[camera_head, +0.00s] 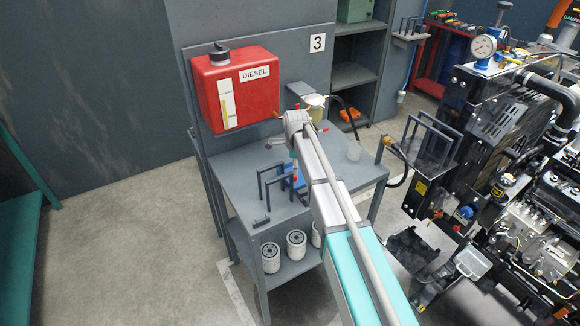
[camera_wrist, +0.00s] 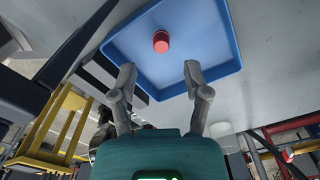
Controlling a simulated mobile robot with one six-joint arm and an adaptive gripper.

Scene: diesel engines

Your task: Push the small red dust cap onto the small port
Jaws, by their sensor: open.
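The small red dust cap (camera_wrist: 161,42) lies in a blue tray (camera_wrist: 207,35) in the wrist view. My gripper (camera_wrist: 161,74) is open, with one finger on either side of the line to the cap. The cap is ahead of the fingertips, and nothing is between the fingers. In the head view the blue tray (camera_head: 290,184) shows only in part, beside my arm on the grey table. My gripper is mostly hidden behind my arm there. I cannot tell which opening is the small port.
White filters (camera_head: 296,244) stand on the lower shelf. The engine (camera_head: 540,215) fills the right side.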

